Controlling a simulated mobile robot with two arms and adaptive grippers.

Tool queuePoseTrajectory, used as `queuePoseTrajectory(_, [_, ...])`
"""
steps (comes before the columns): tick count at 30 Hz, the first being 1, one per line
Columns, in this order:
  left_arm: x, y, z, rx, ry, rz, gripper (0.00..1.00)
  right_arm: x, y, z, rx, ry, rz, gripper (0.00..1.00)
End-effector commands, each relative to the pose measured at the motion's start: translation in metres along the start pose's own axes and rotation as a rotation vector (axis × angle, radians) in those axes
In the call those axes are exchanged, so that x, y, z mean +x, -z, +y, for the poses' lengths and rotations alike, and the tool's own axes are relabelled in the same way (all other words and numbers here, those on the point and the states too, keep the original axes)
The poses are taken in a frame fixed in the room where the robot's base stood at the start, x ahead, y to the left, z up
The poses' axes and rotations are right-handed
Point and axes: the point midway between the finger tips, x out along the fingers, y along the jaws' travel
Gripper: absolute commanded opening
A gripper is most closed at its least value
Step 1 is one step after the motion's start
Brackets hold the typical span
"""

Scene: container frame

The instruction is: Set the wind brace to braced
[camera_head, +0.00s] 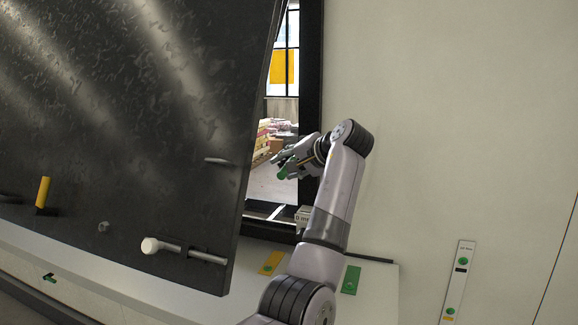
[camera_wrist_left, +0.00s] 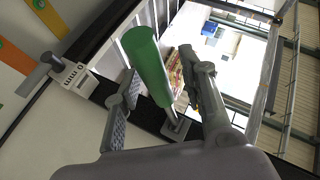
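A green cylindrical handle (camera_head: 283,175) shows at the dark frame's opening, beside my left gripper (camera_head: 292,160). In the left wrist view the green handle (camera_wrist_left: 150,66) stands on a grey metal foot (camera_wrist_left: 177,126). It appears between the two spread fingers of my left gripper (camera_wrist_left: 160,100), with gaps visible; I cannot tell if either finger touches it. Whether this handle is the wind brace is not labelled legibly. An orange-yellow plate (camera_head: 270,263) and a green plate (camera_head: 351,280) lie on the pale ledge. My right gripper is not in view.
A large dark panel (camera_head: 130,120) stands ajar at the left, with a yellow handle (camera_head: 43,192) and a white-knobbed rod (camera_head: 152,246). A small tag reading "0 mm" (camera_wrist_left: 76,78) is near the frame. A control strip (camera_head: 459,282) is on the right wall (camera_head: 450,120).

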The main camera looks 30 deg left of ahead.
Motion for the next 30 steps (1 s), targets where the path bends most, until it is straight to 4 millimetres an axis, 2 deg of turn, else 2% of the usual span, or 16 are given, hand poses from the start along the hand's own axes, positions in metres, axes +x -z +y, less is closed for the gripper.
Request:
queuePoseTrajectory(5, [-0.012, 0.000, 0.000, -0.001, 0.000, 0.001, 0.38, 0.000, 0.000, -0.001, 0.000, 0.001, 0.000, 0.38])
queuePoseTrajectory(15, [-0.082, 0.001, 0.000, 0.000, -0.001, 0.004, 0.38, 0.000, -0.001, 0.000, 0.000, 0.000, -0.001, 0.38])
queuePoseTrajectory(19, [-0.103, 0.001, 0.000, -0.001, 0.000, 0.003, 0.38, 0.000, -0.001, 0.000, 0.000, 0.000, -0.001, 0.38])
queuePoseTrajectory(24, [-0.117, 0.000, 0.000, 0.000, 0.000, 0.001, 0.38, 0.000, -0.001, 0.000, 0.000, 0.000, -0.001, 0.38])
queuePoseTrajectory(30, [-0.120, 0.000, 0.000, 0.000, 0.000, 0.000, 0.38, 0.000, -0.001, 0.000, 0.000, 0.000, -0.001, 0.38])
